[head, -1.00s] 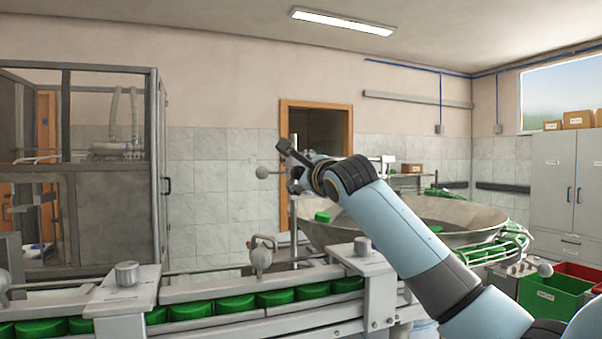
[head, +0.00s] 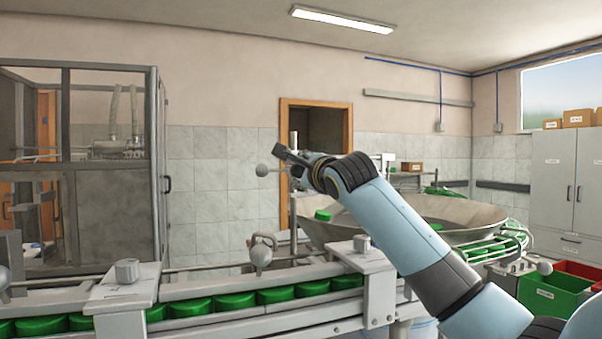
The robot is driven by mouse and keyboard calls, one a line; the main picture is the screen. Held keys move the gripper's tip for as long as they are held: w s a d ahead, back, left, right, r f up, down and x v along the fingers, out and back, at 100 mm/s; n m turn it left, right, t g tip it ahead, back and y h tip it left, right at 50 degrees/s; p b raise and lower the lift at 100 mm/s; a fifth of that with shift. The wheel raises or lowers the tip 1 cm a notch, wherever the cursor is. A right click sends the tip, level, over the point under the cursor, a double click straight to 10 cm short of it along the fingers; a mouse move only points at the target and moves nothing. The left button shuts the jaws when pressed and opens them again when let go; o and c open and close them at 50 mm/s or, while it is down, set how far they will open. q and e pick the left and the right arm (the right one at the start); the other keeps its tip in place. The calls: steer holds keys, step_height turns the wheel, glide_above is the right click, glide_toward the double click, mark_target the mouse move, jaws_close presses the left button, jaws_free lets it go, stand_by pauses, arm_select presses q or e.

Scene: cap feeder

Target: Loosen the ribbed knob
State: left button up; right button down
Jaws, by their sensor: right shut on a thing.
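My right gripper (head: 284,162) is at the top of an upright metal post (head: 293,215), beside the cap bowl. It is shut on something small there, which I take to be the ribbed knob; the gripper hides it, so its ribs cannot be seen. Two other grey knobs stand on the conveyor brackets, a left one (head: 127,271) and a right one (head: 362,244), both clear of the gripper. My left gripper is not in view.
A wide metal bowl (head: 455,232) with green caps stands behind my right arm. A conveyor rail (head: 230,288) with several green caps crosses the front. A glass-walled machine (head: 110,215) is at the left. Green (head: 550,295) and red bins stand at the right.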

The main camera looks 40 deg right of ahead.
steer(key=n, duration=0.8)
steer(key=n+p, duration=0.1)
steer(key=n, duration=0.4)
steer(key=shift+n+p, duration=0.3)
steer(key=shift+p, duration=0.1)
steer(key=n+p, duration=0.1)
steer(key=n, duration=1.1)
steer(key=shift+n, duration=0.3)
steer(key=n, duration=0.3)
steer(key=shift+n, duration=2)
steer(key=shift+r, duration=0.1)
